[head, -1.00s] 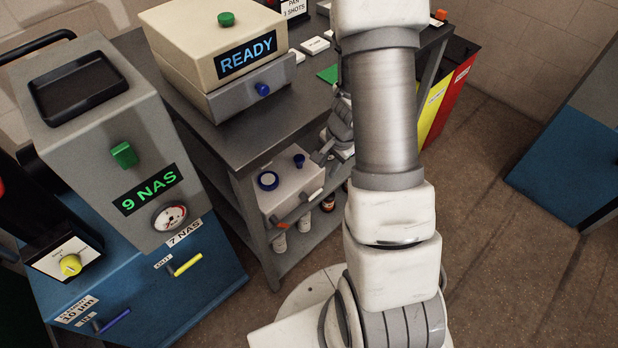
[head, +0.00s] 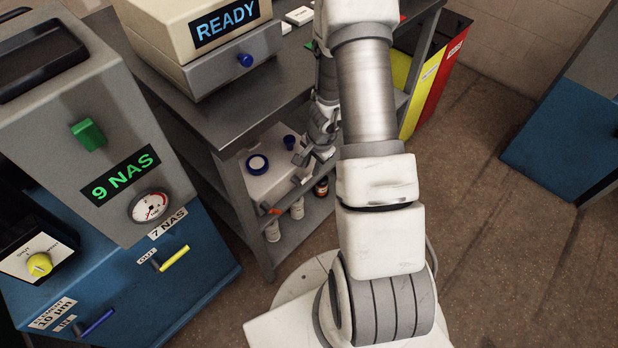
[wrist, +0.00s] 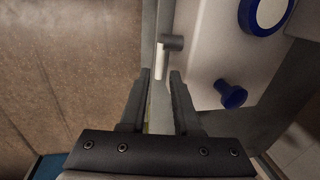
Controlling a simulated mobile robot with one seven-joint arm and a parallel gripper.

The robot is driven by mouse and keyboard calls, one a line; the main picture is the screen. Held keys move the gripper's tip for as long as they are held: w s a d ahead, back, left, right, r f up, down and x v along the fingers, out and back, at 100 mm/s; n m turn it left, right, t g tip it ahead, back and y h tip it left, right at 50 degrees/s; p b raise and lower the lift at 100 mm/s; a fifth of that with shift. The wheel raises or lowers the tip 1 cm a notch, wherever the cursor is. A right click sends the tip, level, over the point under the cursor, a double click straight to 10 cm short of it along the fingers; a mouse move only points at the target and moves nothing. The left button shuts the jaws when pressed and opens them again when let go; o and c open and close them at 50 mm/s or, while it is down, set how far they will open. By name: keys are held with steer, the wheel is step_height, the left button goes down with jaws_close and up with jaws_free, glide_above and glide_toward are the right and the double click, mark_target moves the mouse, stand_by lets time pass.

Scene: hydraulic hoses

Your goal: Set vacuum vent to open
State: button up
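A pale box (head: 280,172) sits on the shelf under the bench, with a blue-ringed round part (head: 257,164) and a blue knob (head: 289,142) on top. An orange-tipped lever (head: 269,209) is on its front. The box, the blue ring (wrist: 268,12) and the blue knob (wrist: 230,94) also show in the wrist view. No vent label is readable. A short grey handle on a light stem (wrist: 172,43) shows just beyond and between the fingertips; contact is not clear. In the head view, my gripper (head: 308,158) is at the box's right side.
White bottles (head: 297,208) and a dark bottle (head: 321,187) stand below the box. The bench top (head: 210,115) overhangs it. A blue-grey cart (head: 195,285) with a yellow handle stands left.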

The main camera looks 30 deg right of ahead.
mark_target(308, 176)
steer(key=shift+w+a+f+b, duration=0.15)
steer(key=shift+f+b, duration=0.1)
steer(key=shift+f, duration=0.5)
steer(key=shift+w+d+f+b, duration=0.1)
steer(key=shift+f+b, duration=0.2)
steer(key=shift+f, duration=0.5)
steer(key=shift+w+a+f+b, duration=0.15)
steer(key=shift+f+b, duration=0.1)
steer(key=shift+f, duration=0.5)
jaws_close()
